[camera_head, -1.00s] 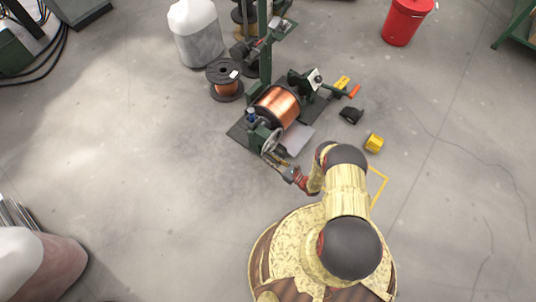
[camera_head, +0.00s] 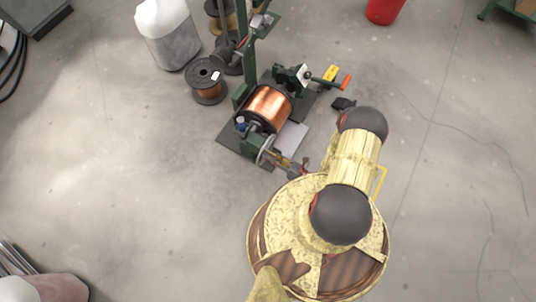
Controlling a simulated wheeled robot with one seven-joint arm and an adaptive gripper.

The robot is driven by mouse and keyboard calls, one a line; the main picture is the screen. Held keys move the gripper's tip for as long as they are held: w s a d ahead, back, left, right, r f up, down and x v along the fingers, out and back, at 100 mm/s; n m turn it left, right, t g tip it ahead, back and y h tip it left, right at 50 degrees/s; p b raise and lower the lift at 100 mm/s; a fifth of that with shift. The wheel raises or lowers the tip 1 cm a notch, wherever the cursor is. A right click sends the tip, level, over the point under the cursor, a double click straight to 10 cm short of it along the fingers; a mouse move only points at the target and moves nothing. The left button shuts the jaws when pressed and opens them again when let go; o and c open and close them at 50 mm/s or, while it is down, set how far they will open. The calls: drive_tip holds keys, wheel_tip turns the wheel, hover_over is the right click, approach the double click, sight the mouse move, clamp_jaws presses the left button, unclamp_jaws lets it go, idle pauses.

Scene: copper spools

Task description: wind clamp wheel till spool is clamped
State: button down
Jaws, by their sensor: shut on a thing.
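The copper spool (camera_head: 268,106) lies on its side in the green winding stand (camera_head: 237,148). The clamp wheel (camera_head: 265,150), a pale spoked handwheel, stands at the near end of the spool. My gripper (camera_head: 283,163) is at the wheel's right-hand rim and is shut on it. The fingers are small in this view and partly merge with the wheel. Whether the clamp presses on the spool's end cannot be told.
A smaller copper spool (camera_head: 207,83) stands on the floor left of the stand. A white jug (camera_head: 168,35) is behind it. An orange-handled crank (camera_head: 344,82) sticks out right, with a black object (camera_head: 343,103) near it. A red bucket (camera_head: 384,9) is at the back.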

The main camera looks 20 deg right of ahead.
drive_tip(key=d+m, duration=0.1)
drive_tip(key=m, duration=0.1)
drive_tip(key=w+d+r+m, duration=0.1)
drive_tip(key=w+d+m, duration=0.1)
drive_tip(key=m, duration=0.1)
drive_tip(key=shift+w+r+m, duration=0.15)
drive_tip(key=shift+r+m, duration=0.1)
drive_tip(key=shift+m, duration=0.05)
drive_tip(key=shift+w+d, duration=0.35)
drive_tip(key=shift+d, duration=0.2)
drive_tip(key=shift+w+d, duration=0.15)
drive_tip(key=shift+d, duration=0.1)
drive_tip(key=c, duration=1.8)
unclamp_jaws()
drive_tip(key=shift+c, duration=0.2)
drive_tip(key=shift+o, duration=0.9)
drive_tip(key=shift+s+d, duration=0.2)
drive_tip(key=shift+d, duration=0.05)
drive_tip(key=a+v, duration=0.1)
drive_tip(key=v, duration=1)
drive_tip(key=shift+s, duration=0.55)
